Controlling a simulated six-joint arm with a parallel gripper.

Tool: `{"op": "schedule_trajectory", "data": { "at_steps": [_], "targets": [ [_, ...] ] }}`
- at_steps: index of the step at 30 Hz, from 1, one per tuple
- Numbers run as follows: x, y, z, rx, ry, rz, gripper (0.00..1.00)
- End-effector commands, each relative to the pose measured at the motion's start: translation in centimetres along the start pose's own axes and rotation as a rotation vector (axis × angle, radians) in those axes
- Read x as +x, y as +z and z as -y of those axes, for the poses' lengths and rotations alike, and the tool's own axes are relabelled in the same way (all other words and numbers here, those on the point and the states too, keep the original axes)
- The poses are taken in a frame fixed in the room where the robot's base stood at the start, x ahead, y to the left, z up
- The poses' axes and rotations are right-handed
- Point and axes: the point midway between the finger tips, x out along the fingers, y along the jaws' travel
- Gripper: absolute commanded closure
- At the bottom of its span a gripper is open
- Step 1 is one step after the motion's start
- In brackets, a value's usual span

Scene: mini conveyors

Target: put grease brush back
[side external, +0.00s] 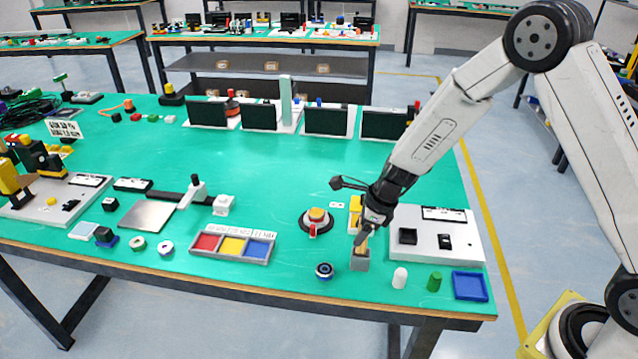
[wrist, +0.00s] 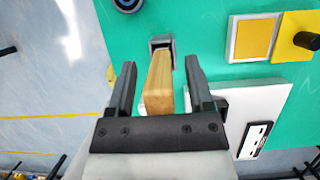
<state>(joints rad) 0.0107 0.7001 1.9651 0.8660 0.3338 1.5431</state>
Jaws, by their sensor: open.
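The grease brush shows its wooden handle in the wrist view (wrist: 159,86), upright with its lower end in a small grey holder (wrist: 163,42). In the side external view the holder (side external: 360,264) stands near the table's front edge, and a little of the brush (side external: 360,250) shows above it. My gripper (side external: 362,238) is just above the holder, pointing down. In the wrist view my gripper (wrist: 160,63) is open, with one finger on each side of the handle and gaps visible beside it. The brush's bristles are hidden.
A white cylinder (side external: 399,278), a green cylinder (side external: 434,281) and a blue tray (side external: 470,286) stand to the right of the holder. A dark round part (side external: 324,271) is to the left.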

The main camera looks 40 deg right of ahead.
Motion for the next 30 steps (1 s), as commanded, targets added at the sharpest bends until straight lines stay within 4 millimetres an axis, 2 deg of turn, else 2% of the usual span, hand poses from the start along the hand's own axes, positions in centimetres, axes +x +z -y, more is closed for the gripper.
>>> {"op": "schedule_trajectory", "data": {
  "at_steps": [11, 30],
  "targets": [
    [-1.7, 0.2, 0.0, -0.002, 0.000, 0.002, 0.33],
    [-9.3, 0.1, 0.0, 0.001, -0.002, 0.002, 0.33]
  ]
}}
